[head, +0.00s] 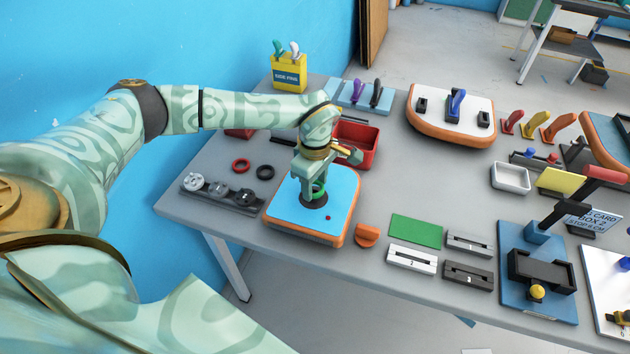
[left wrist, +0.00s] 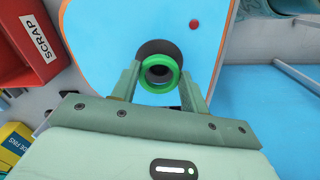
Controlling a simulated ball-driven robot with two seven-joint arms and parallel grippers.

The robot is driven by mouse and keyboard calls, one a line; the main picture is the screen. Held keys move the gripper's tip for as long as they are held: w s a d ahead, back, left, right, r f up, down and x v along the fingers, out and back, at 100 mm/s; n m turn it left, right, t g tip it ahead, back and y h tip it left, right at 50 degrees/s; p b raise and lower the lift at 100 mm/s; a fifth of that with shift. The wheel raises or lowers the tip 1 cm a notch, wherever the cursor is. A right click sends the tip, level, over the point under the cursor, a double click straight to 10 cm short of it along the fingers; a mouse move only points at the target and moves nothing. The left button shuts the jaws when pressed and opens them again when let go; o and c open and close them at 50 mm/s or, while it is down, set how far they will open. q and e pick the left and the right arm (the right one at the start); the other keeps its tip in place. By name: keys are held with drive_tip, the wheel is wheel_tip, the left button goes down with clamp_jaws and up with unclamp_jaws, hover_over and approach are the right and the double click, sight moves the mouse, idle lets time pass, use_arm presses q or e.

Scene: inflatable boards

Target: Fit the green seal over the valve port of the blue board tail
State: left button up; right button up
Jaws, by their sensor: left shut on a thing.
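The blue board tail (head: 341,187) with an orange edge lies flat near the front left of the table; it fills the top of the left wrist view (left wrist: 105,30). Its black round valve port (head: 313,203) shows below my gripper, and in the left wrist view (left wrist: 152,46) behind the seal. My left gripper (head: 318,187) points down over the port, shut on the green seal (left wrist: 150,86), a ring held between its two fingertips. Dark port shows through the ring. Whether the seal touches the port I cannot tell. My right gripper is not in view.
A red ring (head: 241,166) and a black ring (head: 265,172) lie left of the board, by a grey rack (head: 222,194). A red scrap bin (head: 371,134) stands close behind. An orange piece (head: 367,235) and green plate (head: 415,231) lie to the right.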

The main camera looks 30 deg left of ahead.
use_arm(q)
drive_tip(key=shift+f+b, duration=0.65)
drive_tip(key=shift+f, duration=0.65)
drive_tip(key=o, duration=1)
drive_tip(key=shift+o, duration=0.2)
drive_tip(key=shift+r, duration=0.15)
wheel_tip(320, 180, up, 16)
drive_tip(key=p, duration=0.2)
drive_tip(key=shift+p, duration=0.35)
